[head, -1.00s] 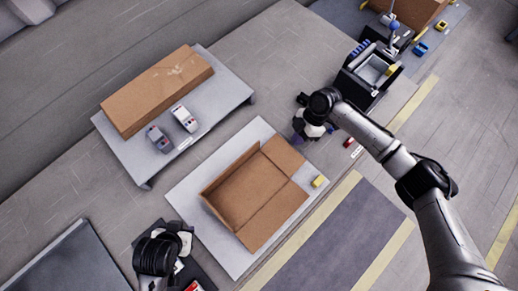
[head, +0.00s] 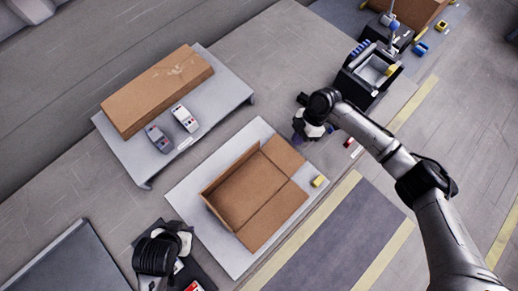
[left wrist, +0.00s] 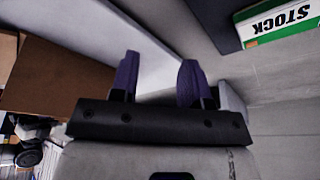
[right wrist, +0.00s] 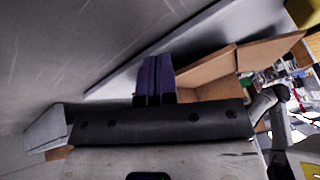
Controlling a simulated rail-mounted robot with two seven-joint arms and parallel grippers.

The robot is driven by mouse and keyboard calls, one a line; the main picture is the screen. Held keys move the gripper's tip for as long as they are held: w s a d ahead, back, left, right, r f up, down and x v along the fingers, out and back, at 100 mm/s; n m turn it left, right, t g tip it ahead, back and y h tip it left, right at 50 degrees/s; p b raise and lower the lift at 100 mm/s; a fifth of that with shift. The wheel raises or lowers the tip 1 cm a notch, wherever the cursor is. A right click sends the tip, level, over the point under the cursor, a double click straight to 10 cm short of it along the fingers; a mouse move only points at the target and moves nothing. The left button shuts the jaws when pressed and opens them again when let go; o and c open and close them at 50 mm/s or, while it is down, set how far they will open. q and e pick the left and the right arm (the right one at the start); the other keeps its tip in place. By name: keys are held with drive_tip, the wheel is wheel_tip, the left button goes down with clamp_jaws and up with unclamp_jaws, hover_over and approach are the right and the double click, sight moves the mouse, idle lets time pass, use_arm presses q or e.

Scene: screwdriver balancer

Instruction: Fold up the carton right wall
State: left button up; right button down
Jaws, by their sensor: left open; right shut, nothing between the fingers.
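The brown carton (head: 250,188) lies open on a pale board in the head view. Its upper-left and lower-left walls stand up. The upper-right panel (head: 284,154) and the lower-right panel (head: 272,216) lie folded outward, about flat. My right gripper (head: 298,127) is shut and empty, just beyond the upper-right panel and apart from it. In the right wrist view its purple fingers (right wrist: 155,78) are together, with carton panels (right wrist: 265,52) beyond. My left gripper is open at the carton's lower-left side; its fingers (left wrist: 157,80) are apart and empty in the left wrist view, the carton (left wrist: 55,78) to their left.
The pale board (head: 190,200) leaves a bare margin around the carton. A small yellow object (head: 319,181) sits on its right corner. A grey table (head: 222,100) with a closed box (head: 160,88) and two devices stands at upper left. A black bin (head: 370,75) stands at upper right.

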use_arm(q)
drive_tip(key=shift+a+f, duration=0.1)
use_arm(e)
drive_tip(key=shift+w+d, duration=0.1)
drive_tip(key=shift+w, duration=0.05)
idle(0.4)
drive_tip(key=shift+w, duration=0.15)
drive_tip(key=shift+w+d, duration=0.1)
drive_tip(key=shift+f, duration=0.1)
idle(0.6)
use_arm(q)
drive_tip(key=shift+r+p, duration=0.4)
drive_tip(key=shift+r, duration=0.1)
use_arm(e)
drive_tip(key=shift+s+a, duration=0.4)
drive_tip(key=shift+a, duration=0.05)
